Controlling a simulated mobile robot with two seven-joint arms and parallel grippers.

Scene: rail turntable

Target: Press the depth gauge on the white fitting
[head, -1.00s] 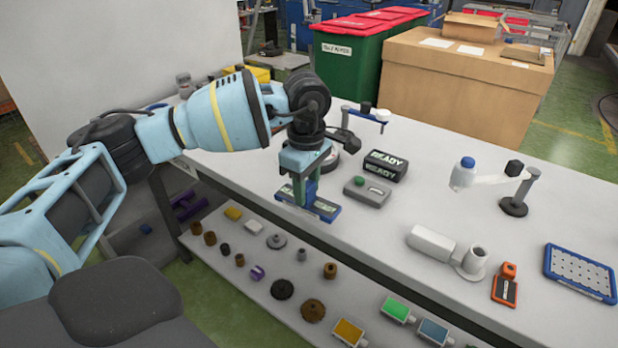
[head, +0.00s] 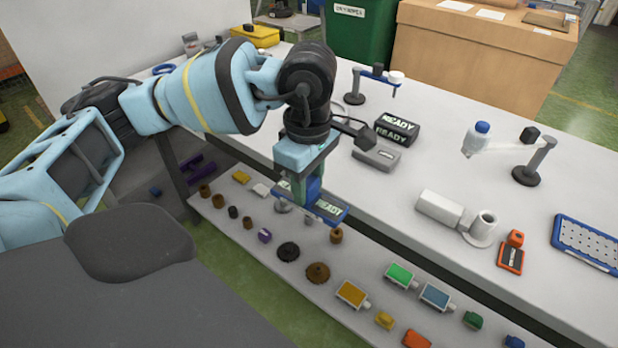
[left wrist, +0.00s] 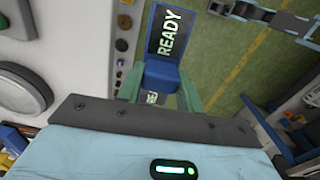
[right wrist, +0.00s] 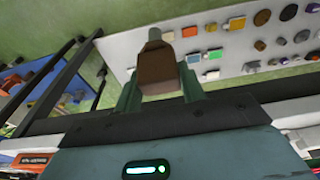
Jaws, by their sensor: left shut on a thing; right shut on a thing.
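My left gripper (head: 303,190) is shut on a blue depth gauge (head: 325,208) with a lit READY face. In the head view it holds the gauge over the bench's front edge and lower shelf; the gauge also shows in the left wrist view (left wrist: 163,72). My right gripper (right wrist: 160,92) is shut on a brown block with a grey tip (right wrist: 157,70). It is outside the head view.
A black READY box (head: 397,129), a grey box (head: 377,156) and stands are behind. The lower shelf (head: 330,248) holds several small parts.

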